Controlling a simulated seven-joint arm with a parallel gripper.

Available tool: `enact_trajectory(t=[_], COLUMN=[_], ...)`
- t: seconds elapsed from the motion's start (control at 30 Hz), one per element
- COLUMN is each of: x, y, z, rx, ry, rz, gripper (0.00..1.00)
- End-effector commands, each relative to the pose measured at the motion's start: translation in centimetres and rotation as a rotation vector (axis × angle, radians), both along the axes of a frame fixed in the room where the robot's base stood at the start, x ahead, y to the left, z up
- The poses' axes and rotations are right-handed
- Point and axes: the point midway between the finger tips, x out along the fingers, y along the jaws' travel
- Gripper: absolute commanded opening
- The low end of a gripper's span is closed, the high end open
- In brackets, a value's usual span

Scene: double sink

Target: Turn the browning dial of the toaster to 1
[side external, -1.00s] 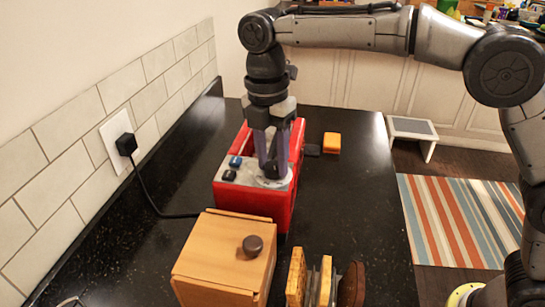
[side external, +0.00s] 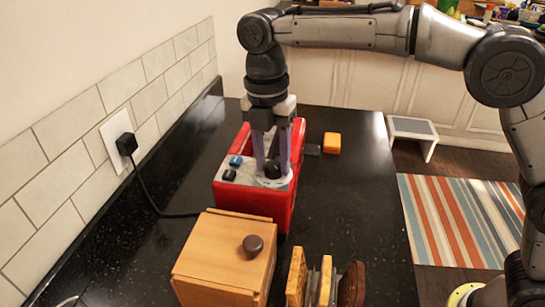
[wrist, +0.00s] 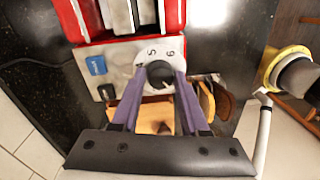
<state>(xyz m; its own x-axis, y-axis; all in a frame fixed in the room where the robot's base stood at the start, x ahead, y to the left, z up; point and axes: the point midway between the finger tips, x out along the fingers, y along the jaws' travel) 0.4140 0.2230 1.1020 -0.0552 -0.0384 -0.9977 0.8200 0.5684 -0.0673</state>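The red toaster (side external: 279,207) stands on the black counter with a grey control panel on its near end. Its browning dial (side external: 272,170) is a round black knob on the right of that panel; it also shows in the wrist view (wrist: 160,75). In the wrist view (wrist: 159,77) the fingers straddle the dial with slight gaps.
A blue button (wrist: 96,65) and a black button (wrist: 106,92) sit left of the dial. A wooden box (side external: 222,258) with a dark knob stands close in front. Bread slices in a rack (side external: 325,281) stand front right. The right counter is clear.

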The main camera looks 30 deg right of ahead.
Motion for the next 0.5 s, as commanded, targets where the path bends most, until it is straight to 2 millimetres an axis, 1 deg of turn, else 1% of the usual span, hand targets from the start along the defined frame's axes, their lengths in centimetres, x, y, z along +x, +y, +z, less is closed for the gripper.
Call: enact_trajectory(t=[0.03,0.1,0.13,0.4,0.5], x=[-0.01,-0.01,-0.01,0.01,0.07], y=[0.01,0.01,0.01,0.01,0.05], z=[0.0,0.0,0.0,0.04,0.46], rx=[0.0,0.0,0.0,0.0,0.0], ry=[0.0,0.0,0.0,0.0,-0.001], rz=[0.0,-0.001,-0.001,-0.002,-0.002], gripper=[0.55,0.68,0.71,0.71,0.71])
